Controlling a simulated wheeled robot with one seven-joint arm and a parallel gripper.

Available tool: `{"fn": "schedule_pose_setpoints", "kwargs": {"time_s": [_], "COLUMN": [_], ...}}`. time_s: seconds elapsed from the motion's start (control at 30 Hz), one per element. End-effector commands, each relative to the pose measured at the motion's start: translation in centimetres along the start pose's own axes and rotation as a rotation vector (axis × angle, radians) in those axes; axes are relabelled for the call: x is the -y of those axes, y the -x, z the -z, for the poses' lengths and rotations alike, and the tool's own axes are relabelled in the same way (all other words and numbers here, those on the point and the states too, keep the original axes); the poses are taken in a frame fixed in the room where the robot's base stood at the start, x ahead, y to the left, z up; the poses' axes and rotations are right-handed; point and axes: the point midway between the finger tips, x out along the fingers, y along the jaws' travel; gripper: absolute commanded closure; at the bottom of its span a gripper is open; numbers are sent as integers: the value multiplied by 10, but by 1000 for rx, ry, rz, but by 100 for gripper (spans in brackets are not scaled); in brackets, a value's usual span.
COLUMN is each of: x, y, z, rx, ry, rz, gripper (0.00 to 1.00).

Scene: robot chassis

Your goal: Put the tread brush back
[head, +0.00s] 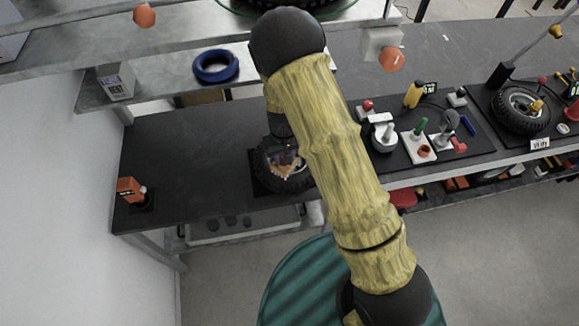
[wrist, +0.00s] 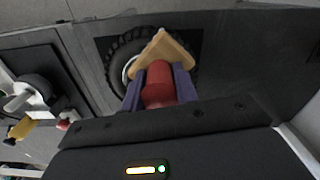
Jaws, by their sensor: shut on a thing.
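My gripper (wrist: 158,84) has two blue-purple fingers shut on the tread brush (wrist: 165,48), gripping its red part. A tan, wood-like block shows beyond the fingertips. The brush is over a black wheel (wrist: 118,52) lying on a dark square mat; I cannot tell whether they touch. In the head view, the gripper (head: 283,155) is mostly hidden behind my arm. The tan part of the brush (head: 282,171) shows above the wheel (head: 266,178). Bristles cannot be made out.
The dark bench (head: 190,160) is mostly clear left of the wheel, with an orange-topped item (head: 130,189) near its left end. To the right stand tools on a mat and another wheel (head: 519,108). A blue ring (head: 216,66) lies on the shelf behind.

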Motion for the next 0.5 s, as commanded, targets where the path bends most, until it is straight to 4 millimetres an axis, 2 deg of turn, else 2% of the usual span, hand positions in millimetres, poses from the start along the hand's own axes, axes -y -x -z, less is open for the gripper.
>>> {"fn": "schedule_pose_setpoints", "kwargs": {"time_s": [0.07,0.17,0.4,0.5], "x": [-7,-28,-117,-146], "y": [-3,-11,-39,-46], "z": [-1,-6,-39,-54], "rx": [1,4,6,2], "ry": [-28,-128,-592,-762], "rz": [-1,1,2,1], "gripper": [96,96,96,96]}}
